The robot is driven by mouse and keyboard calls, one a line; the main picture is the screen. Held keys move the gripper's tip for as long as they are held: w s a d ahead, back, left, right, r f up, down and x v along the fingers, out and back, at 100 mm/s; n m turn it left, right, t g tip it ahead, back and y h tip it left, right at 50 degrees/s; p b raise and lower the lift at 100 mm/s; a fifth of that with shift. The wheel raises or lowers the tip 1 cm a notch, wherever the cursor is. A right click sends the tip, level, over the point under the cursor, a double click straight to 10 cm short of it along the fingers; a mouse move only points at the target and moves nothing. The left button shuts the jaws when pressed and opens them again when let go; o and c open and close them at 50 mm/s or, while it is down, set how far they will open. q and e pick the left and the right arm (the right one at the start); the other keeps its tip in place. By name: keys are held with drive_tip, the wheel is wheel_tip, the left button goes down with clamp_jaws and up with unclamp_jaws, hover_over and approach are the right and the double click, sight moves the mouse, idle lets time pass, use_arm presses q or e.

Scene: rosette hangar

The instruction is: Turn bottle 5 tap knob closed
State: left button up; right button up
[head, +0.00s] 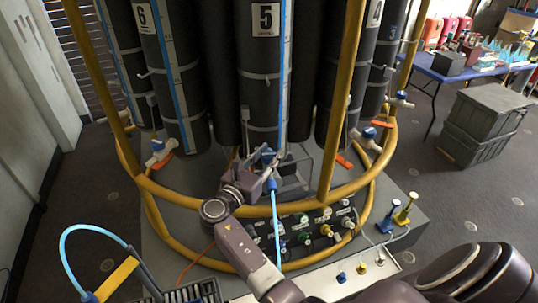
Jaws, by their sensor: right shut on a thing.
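My right gripper (266,172) reaches over the front rail to this tap and is shut on the knob. The fingers cover much of the tap, so the knob's angle cannot be read. My left gripper is out of view.
The yellow rail (290,207) curves in front of the taps, with a valve panel (312,230) below. Bottle 6 (177,80) and bottle 4 (362,70) flank bottle 5. A light-blue hose (277,235) hangs beside my arm. Grey crates (485,115) stand right.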

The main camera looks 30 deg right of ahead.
sight(269, 154)
drive_tip(key=o, duration=1.2)
wheel_tip(269, 154, up, 10)
